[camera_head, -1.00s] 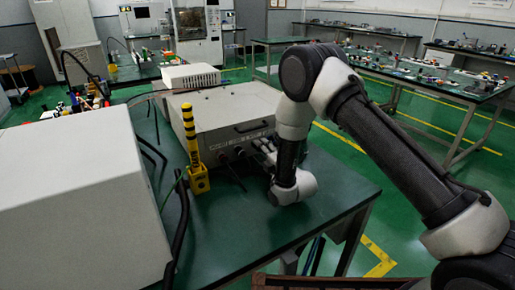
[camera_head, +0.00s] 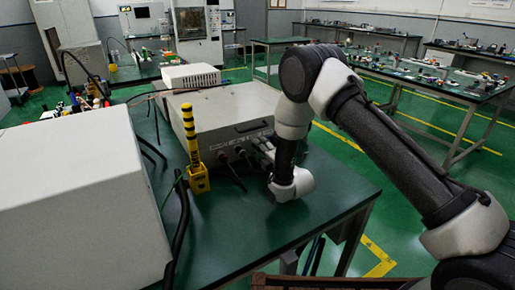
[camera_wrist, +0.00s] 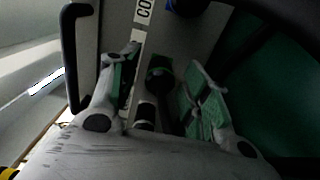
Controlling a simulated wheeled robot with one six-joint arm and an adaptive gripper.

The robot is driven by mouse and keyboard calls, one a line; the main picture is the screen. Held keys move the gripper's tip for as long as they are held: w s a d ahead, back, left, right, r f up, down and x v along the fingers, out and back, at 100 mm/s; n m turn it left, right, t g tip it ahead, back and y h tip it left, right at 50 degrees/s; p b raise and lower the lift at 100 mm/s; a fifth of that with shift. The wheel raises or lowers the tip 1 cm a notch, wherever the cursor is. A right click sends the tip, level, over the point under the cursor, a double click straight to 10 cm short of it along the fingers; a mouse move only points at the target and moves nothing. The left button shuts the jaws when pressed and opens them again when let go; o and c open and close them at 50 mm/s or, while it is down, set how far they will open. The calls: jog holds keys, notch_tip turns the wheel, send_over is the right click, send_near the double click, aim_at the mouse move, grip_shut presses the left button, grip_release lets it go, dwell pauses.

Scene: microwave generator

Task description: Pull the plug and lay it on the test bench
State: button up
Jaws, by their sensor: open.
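A grey box unit (camera_head: 225,112) with a front handle stands on the green test bench (camera_head: 245,235). My gripper (camera_head: 262,150) is at the right part of its front panel, partly hidden by my wrist in the head view. In the wrist view my open gripper (camera_wrist: 163,92) has one finger on each side of a dark round plug (camera_wrist: 160,76) at the panel. Gaps show between the plug and both fingers. A dark cable or stem runs from the plug toward my palm. Whether the plug is fully seated cannot be told.
A yellow-and-black striped post (camera_head: 193,150) stands left of the panel, near black cables (camera_head: 181,225). A large pale box (camera_head: 75,205) fills the bench's left. The bench's front middle is clear. A blue connector (camera_wrist: 188,7) sits on the panel nearby.

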grip_shut()
jog(key=shift+v, duration=3)
jog(key=shift+d, duration=0.1)
